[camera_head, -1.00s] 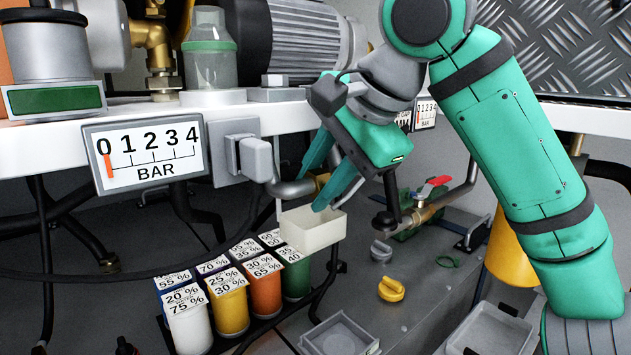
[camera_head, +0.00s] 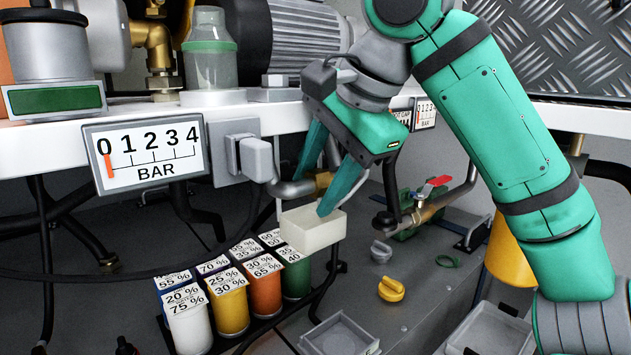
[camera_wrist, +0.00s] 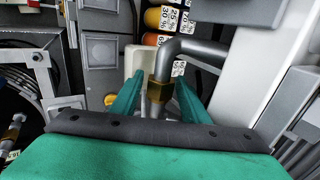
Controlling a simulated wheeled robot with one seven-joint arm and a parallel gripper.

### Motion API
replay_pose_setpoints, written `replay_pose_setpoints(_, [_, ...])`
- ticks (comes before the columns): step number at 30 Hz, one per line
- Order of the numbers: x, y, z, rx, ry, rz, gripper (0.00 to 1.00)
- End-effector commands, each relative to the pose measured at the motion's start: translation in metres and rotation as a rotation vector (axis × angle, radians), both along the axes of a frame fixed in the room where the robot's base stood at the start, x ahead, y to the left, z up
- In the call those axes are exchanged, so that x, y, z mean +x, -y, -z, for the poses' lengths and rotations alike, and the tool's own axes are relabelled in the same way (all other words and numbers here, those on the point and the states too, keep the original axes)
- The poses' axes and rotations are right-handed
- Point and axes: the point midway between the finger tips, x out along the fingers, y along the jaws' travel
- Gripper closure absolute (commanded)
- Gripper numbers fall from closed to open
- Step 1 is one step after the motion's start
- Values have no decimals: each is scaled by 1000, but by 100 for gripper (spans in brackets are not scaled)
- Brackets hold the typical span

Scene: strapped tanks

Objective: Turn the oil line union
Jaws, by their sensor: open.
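The oil line union shows as a brass hex nut on a grey bent pipe in the wrist view (camera_wrist: 158,92). In the head view the brass union (camera_head: 323,180) is partly hidden behind my gripper (camera_head: 312,194). My gripper is open, its two green fingers pointing down near the pipe. In the wrist view the nut lies between the fingers of my gripper (camera_wrist: 156,97), with a visible gap on both sides. I cannot tell how far the fingertips reach past it in depth.
A grey switch box (camera_head: 243,153) and the white shelf edge (camera_head: 285,117) are close to the gripper. A red-handled valve (camera_head: 428,190) is at the right.

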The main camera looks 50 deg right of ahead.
Motion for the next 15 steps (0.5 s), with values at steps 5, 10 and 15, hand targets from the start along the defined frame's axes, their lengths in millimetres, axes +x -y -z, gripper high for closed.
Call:
replay_pose_setpoints(5, [-5, 0, -12, -1, 9, 4, 50])
replay_pose_setpoints(10, [-10, -1, -21, -2, 9, 3, 50])
replay_pose_setpoints(15, [-15, -2, -30, -1, 9, 2, 50])
